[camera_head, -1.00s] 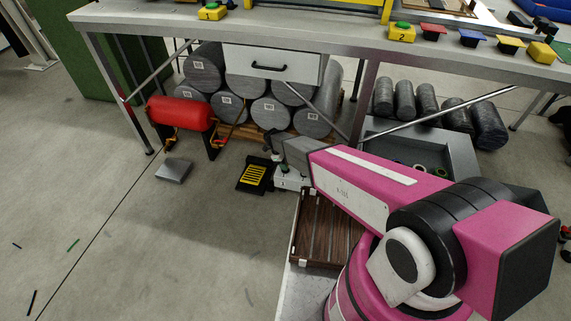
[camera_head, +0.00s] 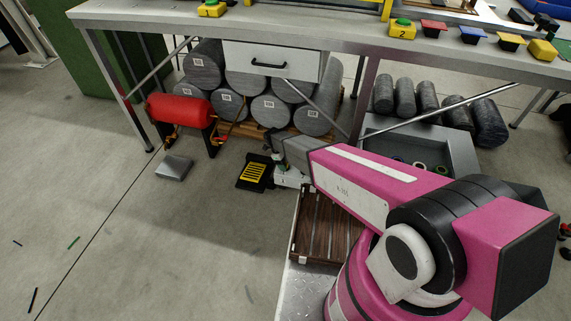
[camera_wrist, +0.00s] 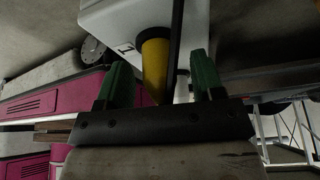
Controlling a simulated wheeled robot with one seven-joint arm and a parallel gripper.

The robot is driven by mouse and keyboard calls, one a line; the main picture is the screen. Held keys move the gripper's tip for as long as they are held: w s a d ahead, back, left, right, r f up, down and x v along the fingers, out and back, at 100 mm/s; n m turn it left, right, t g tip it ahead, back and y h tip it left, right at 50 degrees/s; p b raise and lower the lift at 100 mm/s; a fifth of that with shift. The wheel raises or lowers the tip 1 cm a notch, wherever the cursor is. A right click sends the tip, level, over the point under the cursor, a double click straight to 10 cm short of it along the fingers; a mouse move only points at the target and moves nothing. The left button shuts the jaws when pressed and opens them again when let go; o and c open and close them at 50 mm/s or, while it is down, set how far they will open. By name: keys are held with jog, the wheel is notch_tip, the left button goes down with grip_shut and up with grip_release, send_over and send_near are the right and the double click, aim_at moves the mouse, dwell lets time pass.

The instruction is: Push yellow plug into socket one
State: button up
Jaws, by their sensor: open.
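In the wrist view, a yellow plug (camera_wrist: 155,62) sits at a white box (camera_wrist: 122,22) marked "1". The plug's wide end is against the box, and its narrow end points toward my gripper's palm. My gripper (camera_wrist: 162,72) is open, with one green finger on each side of the plug and gaps between. A dark upright strip partly covers the plug's right side. How deep the plug sits is not clear. In the head view, the white box (camera_head: 290,179) stands low beside the end of my arm, which partly hides it; the plug cannot be made out there.
A workbench (camera_head: 300,42) stands behind, with grey cylinders (camera_head: 271,108) stacked beneath it. A red cylinder (camera_head: 180,111) rests on a stand at left. A black and yellow pedal (camera_head: 254,173) and a grey block (camera_head: 174,168) lie on the floor. Floor at left is mostly clear.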

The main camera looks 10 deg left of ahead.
jog(key=v, duration=1)
jog(key=shift+a+r, duration=0.2)
jog(key=shift+r, duration=0.1)
jog(key=s+d+r+n+y, duration=0.1)
jog(key=s+d+r+n, duration=0.3)
jog(key=d, duration=0.9)
jog(key=s+d+r+n+y, duration=0.1)
jog(key=s+d+r+n, duration=0.3)
jog(key=d+r+n, duration=0.6)
jog(key=s+d+r+n+t+y, duration=0.1)
jog(key=s+d+r+n, duration=0.3)
jog(key=d+r, duration=0.6)
jog(key=d+n+y, duration=0.1)
jog(key=d+n, duration=0.1)
jog(key=d, duration=0.5)
jog(key=shift+n, duration=0.4)
